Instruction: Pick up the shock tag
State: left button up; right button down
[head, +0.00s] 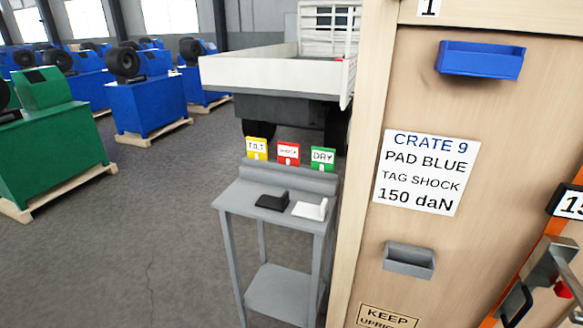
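The shock tag (288,153) is a small red tag with a white label; its small lettering seems to read SHOCK. It stands upright at the back ledge of a grey stand (232,197), between a yellow TILT tag (256,148) and a green DRY tag (322,158). There are small gaps between the tags. Neither of my grippers shows in the head view.
A tall wooden crate (400,85) close at right carries a label (426,172) reading CRATE 9, PAD BLUE, TAG SHOCK, 150 daN. Open floor (160,235) lies left of the stand.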

aim_at(288, 153)
jog(key=u, duration=0.05)
jog(key=k, duration=0.15)
jog(key=u, duration=1)
jog(key=i, duration=0.8)
jog(key=z, duration=2.5)
